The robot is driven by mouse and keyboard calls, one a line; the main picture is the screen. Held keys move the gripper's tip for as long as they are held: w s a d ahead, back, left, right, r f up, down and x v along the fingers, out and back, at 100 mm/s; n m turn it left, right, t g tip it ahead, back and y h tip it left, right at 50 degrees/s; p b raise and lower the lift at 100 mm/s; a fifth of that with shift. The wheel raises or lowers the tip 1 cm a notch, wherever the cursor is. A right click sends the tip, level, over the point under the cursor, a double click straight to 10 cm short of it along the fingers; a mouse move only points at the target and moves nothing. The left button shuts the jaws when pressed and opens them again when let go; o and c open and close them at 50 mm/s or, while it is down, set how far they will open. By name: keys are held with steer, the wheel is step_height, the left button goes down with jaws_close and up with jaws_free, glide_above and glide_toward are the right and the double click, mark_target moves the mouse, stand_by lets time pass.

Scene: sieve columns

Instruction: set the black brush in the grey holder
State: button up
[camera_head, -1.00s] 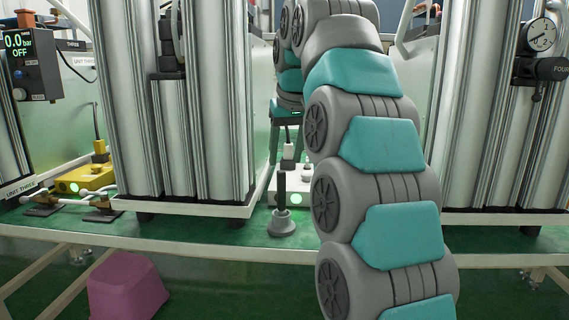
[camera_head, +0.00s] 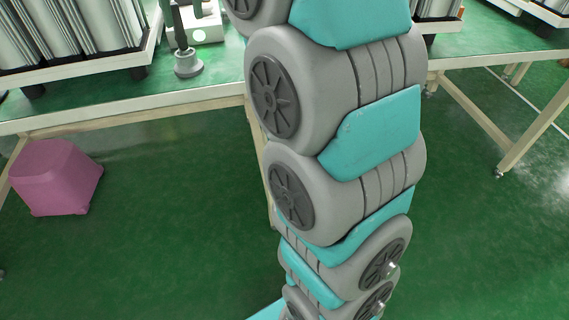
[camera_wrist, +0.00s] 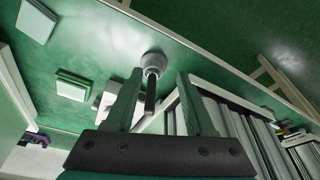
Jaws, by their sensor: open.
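The black brush (camera_head: 179,29) stands upright in the round grey holder (camera_head: 188,65) on the green-topped table, at the upper left of the head view. In the wrist view the brush (camera_wrist: 151,95) rises from the holder (camera_wrist: 154,61) towards the camera. My gripper (camera_wrist: 160,74) is open in the wrist view, with one finger on each side of the brush. The fingers look clear of it, and nothing is held. How deep the brush sits in the holder cannot be told.
A white box (camera_head: 207,28) with a green light stands behind the holder. Metal columns (camera_head: 80,28) stand in a white tray to the left; columns (camera_wrist: 236,122) also show in the wrist view. A pink stool (camera_head: 56,177) is on the floor. Open green floor (camera_head: 170,230) lies before the table.

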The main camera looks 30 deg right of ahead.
steer(key=s+f+g, duration=0.2)
steer(key=s+f, duration=1.2)
steer(key=s, duration=0.2)
steer(key=s+f+m+g, duration=0.1)
steer(key=s+f+g, duration=0.2)
steer(key=s+f, duration=1)
steer(key=s, duration=0.4)
steer(key=shift+s+d+f, duration=0.15)
steer(key=shift+s+f, duration=0.15)
steer(key=shift+f, duration=0.05)
